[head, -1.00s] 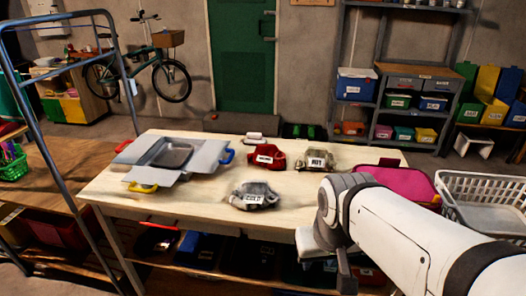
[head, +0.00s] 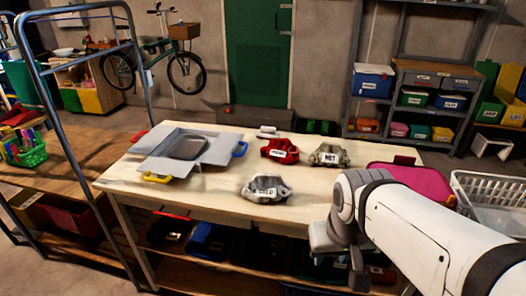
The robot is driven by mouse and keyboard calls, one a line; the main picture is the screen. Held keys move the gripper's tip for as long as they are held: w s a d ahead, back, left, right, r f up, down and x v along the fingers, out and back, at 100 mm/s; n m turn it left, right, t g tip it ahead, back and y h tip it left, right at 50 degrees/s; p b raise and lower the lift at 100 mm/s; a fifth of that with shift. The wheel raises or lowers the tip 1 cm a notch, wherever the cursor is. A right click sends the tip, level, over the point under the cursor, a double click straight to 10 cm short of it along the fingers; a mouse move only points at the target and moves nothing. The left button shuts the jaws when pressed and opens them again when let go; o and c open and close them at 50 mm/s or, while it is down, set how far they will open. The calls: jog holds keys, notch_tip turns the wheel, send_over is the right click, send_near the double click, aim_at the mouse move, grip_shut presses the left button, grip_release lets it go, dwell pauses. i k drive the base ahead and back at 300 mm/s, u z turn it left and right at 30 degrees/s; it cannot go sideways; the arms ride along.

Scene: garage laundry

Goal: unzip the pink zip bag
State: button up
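A pink, flat-looking thing (head: 420,181), which may be the zip bag, lies at the right end of the wooden table (head: 220,195). It has a dark red part at its far edge. My arm hides its near side, and I cannot make out a zip or its pull. My gripper (head: 343,262) hangs at the table's front edge, to the left of and nearer than the pink thing, apart from it. It seems to hold nothing, but its finger gap is not clear.
A grey open box (head: 205,162) with coloured handles stands at the table's left. A red pouch (head: 280,150), a beige pouch (head: 328,154) and a grey pouch (head: 266,187) lie mid-table. A white basket (head: 490,185) stands right. A metal rack (head: 135,75) rises at left.

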aim_at(451, 198)
jog(key=z, duration=1)
